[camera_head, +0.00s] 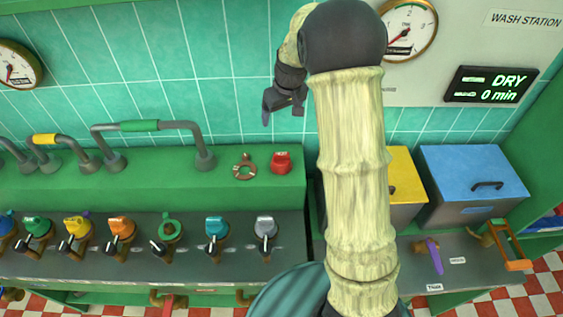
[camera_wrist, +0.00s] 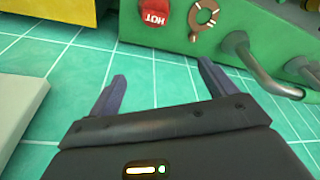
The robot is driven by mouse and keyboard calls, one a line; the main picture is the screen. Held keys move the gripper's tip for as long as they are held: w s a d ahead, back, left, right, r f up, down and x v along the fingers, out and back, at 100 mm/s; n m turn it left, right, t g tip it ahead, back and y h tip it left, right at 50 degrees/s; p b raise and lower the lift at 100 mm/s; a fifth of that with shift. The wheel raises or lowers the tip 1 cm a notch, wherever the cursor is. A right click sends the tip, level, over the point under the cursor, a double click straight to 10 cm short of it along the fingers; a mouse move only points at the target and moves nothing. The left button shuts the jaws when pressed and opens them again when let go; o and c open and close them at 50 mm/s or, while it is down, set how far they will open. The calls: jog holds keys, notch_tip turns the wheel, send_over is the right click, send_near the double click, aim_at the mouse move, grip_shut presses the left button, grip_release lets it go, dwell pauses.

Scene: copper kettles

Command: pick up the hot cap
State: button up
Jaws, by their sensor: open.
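The hot cap (camera_head: 281,163) is a small red cap on top of the green console, near its right end in the head view. In the wrist view the cap (camera_wrist: 156,14) shows at the top edge, partly cut off, with the word HOT on it. My gripper (camera_head: 283,101) is raised in front of the tiled wall, above and apart from the cap. In the wrist view my gripper's (camera_wrist: 158,80) two dark fingers are spread apart with nothing between them.
A copper-coloured ring (camera_head: 244,171) lies just left of the cap. Bent metal pipes (camera_head: 155,130) stand further left on the green console (camera_head: 225,190). A yellow box (camera_head: 403,180) and a blue box (camera_head: 472,178) stand to the right. Several coloured knobs line the front.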

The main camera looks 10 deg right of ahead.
aim_at(281, 154)
jog(key=s+a+f+m+t+h+b, duration=0.1)
jog(key=s+f+m+b, duration=0.2)
jog(key=b, duration=1.2)
jog(key=s+m, duration=0.2)
jog(key=s, duration=0.1)
jog(key=shift+s+m+t+h, duration=0.15)
jog(key=shift+m+t+h, duration=0.15)
jog(key=shift+m+t, duration=0.1)
jog(key=p+x, duration=0.1)
jog(key=x, duration=1.1)
jog(key=shift+p+x, duration=0.9)
jog(key=shift+x, duration=1.8)
jog(key=shift+a, duration=0.1)
